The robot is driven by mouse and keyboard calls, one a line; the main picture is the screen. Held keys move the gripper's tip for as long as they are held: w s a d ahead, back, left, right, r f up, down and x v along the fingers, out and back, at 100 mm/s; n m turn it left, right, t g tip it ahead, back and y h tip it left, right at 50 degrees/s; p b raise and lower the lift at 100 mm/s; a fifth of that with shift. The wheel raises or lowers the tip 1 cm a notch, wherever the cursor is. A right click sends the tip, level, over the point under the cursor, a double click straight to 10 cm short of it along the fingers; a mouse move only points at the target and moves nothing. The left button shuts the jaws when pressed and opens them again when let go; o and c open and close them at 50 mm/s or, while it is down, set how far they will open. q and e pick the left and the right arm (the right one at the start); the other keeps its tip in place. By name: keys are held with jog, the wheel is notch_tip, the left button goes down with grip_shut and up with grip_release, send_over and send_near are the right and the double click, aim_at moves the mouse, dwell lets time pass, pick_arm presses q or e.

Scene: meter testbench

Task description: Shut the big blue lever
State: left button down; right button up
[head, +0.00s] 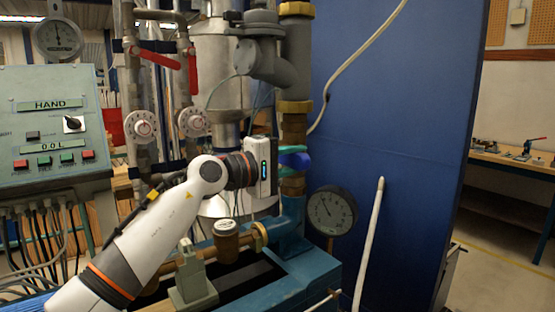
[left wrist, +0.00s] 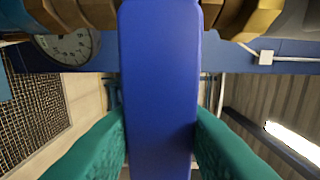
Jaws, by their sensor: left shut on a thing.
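The big blue lever (head: 296,160) is on the brass-fitted vertical pipe right of centre in the head view. It fills the middle of the left wrist view (left wrist: 160,85) as a broad blue bar. My left gripper (head: 284,158) reaches it from the left. Its teal fingers lie along both sides of the lever in the left wrist view (left wrist: 160,145), and it is shut on the lever. Most of the lever is hidden behind the gripper in the head view. My right gripper is not in view.
A round gauge (head: 332,211) stands just below and right of the lever. A blue panel (head: 395,130) is behind it. Red-handled valves (head: 155,58) and a control box (head: 52,130) are to the left. Brass pipework (head: 205,253) runs below my arm.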

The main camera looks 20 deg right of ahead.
pick_arm(q)
jog(key=shift+f, duration=0.2)
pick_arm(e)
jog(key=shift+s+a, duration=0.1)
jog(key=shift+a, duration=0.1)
pick_arm(q)
jog(key=shift+f, duration=0.1)
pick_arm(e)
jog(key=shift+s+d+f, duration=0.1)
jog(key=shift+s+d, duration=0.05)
pick_arm(q)
jog(key=c, duration=1)
grip_release()
jog(key=shift+c, duration=0.2)
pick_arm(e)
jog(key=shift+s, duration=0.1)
